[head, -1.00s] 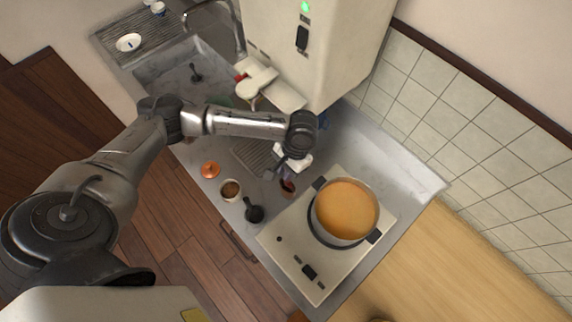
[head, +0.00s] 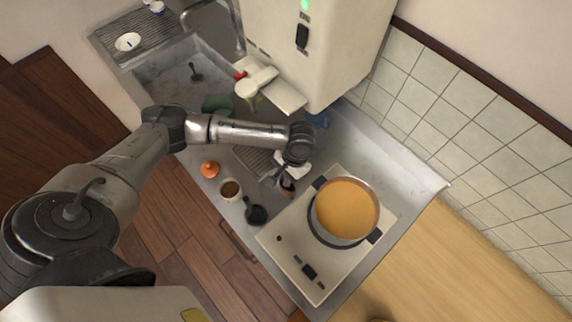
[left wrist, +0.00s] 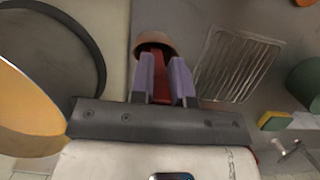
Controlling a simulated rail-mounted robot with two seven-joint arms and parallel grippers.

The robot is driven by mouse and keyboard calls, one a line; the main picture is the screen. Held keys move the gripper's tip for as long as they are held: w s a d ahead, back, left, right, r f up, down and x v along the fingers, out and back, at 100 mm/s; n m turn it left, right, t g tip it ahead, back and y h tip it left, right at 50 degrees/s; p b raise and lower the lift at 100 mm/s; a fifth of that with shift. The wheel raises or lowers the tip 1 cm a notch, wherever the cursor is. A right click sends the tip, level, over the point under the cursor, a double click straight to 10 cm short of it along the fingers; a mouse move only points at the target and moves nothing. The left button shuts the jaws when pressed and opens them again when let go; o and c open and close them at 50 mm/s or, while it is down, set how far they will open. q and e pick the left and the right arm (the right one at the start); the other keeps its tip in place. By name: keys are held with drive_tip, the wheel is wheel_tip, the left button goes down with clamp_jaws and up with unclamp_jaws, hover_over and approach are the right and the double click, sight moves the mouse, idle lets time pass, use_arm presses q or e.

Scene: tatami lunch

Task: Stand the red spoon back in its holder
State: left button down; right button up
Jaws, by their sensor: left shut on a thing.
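My left gripper (left wrist: 164,82) is shut on the red spoon (left wrist: 160,78), which shows as a red strip between its two fingers in the left wrist view. The spoon's far end overlaps the mouth of a brown round holder (left wrist: 143,42); I cannot tell how deep it reaches inside. In the head view my left gripper (head: 274,178) points down beside the holder (head: 289,188), just left of the stove. The spoon is too small and covered to make out there. My right gripper is not in view.
A pot of orange soup (head: 345,208) stands on the stove (head: 294,262), close right of the holder. A cup with brown contents (head: 230,189), a black ladle (head: 255,213) and an orange jar (head: 210,169) stand along the counter's front. A drain rack (left wrist: 238,66) lies beside the holder.

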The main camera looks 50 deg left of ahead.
use_arm(q)
drive_tip(key=shift+f+p, duration=0.3)
drive_tip(key=shift+f, duration=0.2)
idle(0.3)
drive_tip(key=c, duration=0.5)
unclamp_jaws()
drive_tip(key=shift+o, duration=0.2)
idle(0.4)
